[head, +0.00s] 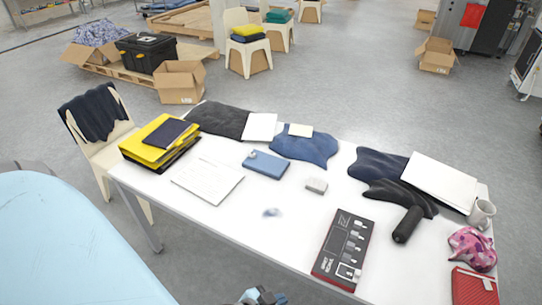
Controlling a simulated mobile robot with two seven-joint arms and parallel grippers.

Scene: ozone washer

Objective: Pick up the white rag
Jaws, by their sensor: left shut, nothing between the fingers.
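I cannot single out a white rag with certainty. White flat pieces on the table (246,237) are a sheet (207,181) at the left, a folded piece (260,126) at the back, a small pale piece (300,130) on a blue cloth, and a larger white piece (441,180) at the right beside dark cloths. A small crumpled pale thing (272,212) lies near the table's middle. My left gripper (262,295) shows only in part at the bottom edge, in front of the table's near edge, shut and empty. My right gripper is out of view.
A red-edged black case (343,249), a black cylinder (407,224), a mug (481,213) and a pink patterned cloth (472,248) stand or lie at the right. Yellow and dark folders (160,138) lie at the left. A pale blue surface (60,250) fills the lower left.

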